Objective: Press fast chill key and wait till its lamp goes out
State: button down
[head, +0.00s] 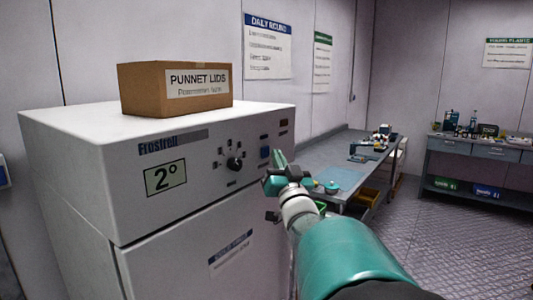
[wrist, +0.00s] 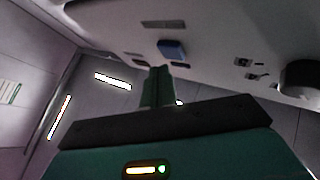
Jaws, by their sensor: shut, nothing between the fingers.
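The white chiller (head: 75,150) stands at the left, with a green display (head: 165,178) reading 2°. A square blue key (head: 264,153) sits on the right part of its panel; no wording on it is readable. The key also shows in the wrist view (wrist: 172,49), standing out from the panel. My gripper (head: 279,157) is shut and empty, its green fingertips just right of the key. In the wrist view the fingertips (wrist: 160,69) lie just below the key; I cannot tell whether they touch the panel. Small dark marks (head: 284,122) are near the key; no lit lamp is discernible.
A black knob (head: 235,163) is left of the key. A PUNNET LIDS carton (head: 145,91) sits on the chiller top. A grey bench (head: 335,155) with small items runs along the wall behind my gripper. Open floor (head: 455,235) lies to the right.

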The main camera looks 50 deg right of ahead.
jog(key=shift+w, duration=0.1)
jog(key=shift+w, duration=0.3)
jog(key=shift+w, duration=0.45)
dwell(1.0)
jog(key=shift+s, duration=0.85)
jog(key=shift+s, duration=0.1)
jog(key=shift+s+d, duration=0.15)
jog(key=shift+s, duration=1.05)
jog(key=shift+s+d, duration=0.1)
jog(key=shift+s, duration=1.1)
